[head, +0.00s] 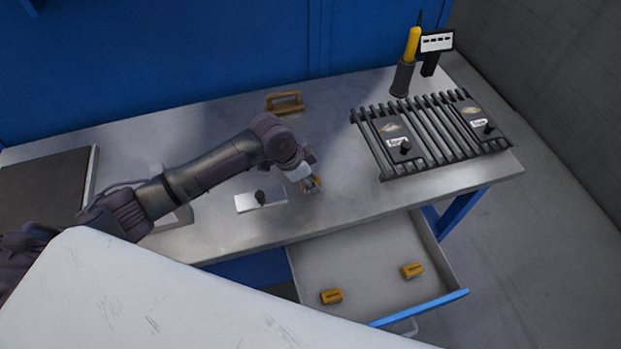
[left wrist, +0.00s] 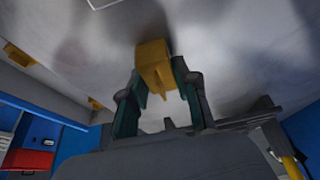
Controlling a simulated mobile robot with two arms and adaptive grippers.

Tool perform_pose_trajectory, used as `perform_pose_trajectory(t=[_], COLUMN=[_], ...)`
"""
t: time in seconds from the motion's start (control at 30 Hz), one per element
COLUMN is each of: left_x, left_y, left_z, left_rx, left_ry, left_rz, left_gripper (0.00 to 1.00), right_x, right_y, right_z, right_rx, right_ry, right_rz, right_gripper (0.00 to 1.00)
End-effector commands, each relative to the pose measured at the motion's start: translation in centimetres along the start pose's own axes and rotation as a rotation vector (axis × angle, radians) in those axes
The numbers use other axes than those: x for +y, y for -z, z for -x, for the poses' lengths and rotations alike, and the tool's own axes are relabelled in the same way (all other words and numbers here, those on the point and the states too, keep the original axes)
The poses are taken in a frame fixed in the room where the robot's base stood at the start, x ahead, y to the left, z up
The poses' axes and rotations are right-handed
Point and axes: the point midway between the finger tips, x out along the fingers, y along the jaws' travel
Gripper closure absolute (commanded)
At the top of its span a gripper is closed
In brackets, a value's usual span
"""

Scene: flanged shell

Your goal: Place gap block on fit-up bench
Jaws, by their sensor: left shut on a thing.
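My left gripper (head: 311,184) is shut on a yellow gap block (left wrist: 154,64), low over the front part of the fit-up bench (head: 340,205). The block (head: 315,182) shows only partly between the fingers in the head view; in the left wrist view it sits between both fingertips. I cannot tell whether it touches the bench top. Two more yellow blocks lie apart in the open drawer (head: 365,262) under the bench: one at the front left (head: 331,296), one at the right (head: 412,270). My right gripper is not in view.
A pale plate with a dark knob (head: 245,203) lies just left of my gripper. A brown handled piece (head: 285,103) stands behind. A slatted rack (head: 440,130) with two labelled dark plates is at right, a holder with a yellow tool (head: 402,78) behind it. Bare bench lies between.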

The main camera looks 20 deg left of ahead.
Motion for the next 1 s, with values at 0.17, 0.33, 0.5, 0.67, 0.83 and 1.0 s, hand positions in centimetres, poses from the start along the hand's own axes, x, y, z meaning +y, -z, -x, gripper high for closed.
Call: perform_pose_trajectory(t=[0.17,0.33,0.5,0.67,0.83,1.0], left_x=[0.0,0.0,0.0,-0.1,-0.1,-0.1], left_y=[-0.1,-0.1,-0.1,0.1,0.1,0.0], left_z=[-0.2,-0.2,-0.1,1.1,4.5,8.1], left_rx=[0.000,0.000,0.000,0.002,0.002,0.001], left_ry=[0.000,0.000,0.000,0.003,0.005,0.004], left_rz=[0.000,0.000,0.000,-0.001,-0.002,-0.002], left_gripper=[0.53,0.44,0.44,0.44,0.44,0.44], right_x=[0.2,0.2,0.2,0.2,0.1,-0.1], right_y=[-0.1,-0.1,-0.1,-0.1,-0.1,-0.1], right_z=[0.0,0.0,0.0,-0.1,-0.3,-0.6], right_rx=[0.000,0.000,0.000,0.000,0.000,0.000], right_ry=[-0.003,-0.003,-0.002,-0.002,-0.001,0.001], right_rz=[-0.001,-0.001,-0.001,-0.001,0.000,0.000], right_gripper=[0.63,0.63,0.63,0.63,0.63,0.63])
